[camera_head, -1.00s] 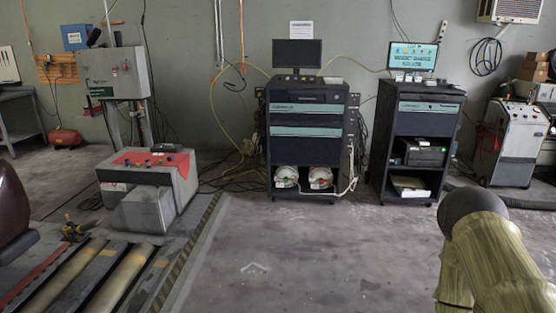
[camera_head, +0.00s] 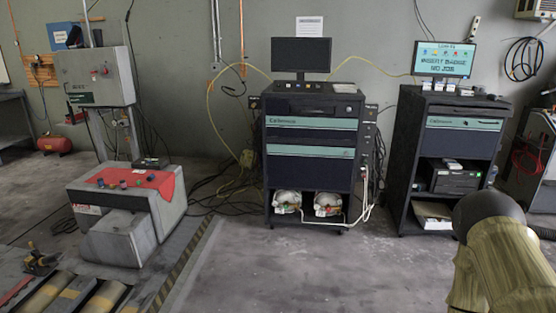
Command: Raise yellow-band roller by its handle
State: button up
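Metal rollers (camera_head: 53,291) set in the floor show at the bottom left, partly cut off by the picture's edge. Some carry yellow bands (camera_head: 70,294). I cannot make out a handle on any roller. A small yellow and black item (camera_head: 38,260) sits on the floor plate just above the rollers. My arm shows at the lower right, well away from the rollers; my gripper is not in view.
A grey machine box (camera_head: 126,213) with a red cloth stands behind the rollers. A dark cabinet (camera_head: 311,165) with a monitor stands ahead, another cabinet (camera_head: 436,160) to its right. A red tank (camera_head: 54,145) lies at far left. The floor (camera_head: 300,270) in front is clear.

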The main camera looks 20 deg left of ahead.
aim_at(58, 256)
jog(key=u, duration=0.05)
jog(key=i, duration=0.15)
jog(key=u, duration=3.15)
jog(key=i, duration=3.15)
jog(key=z, duration=2)
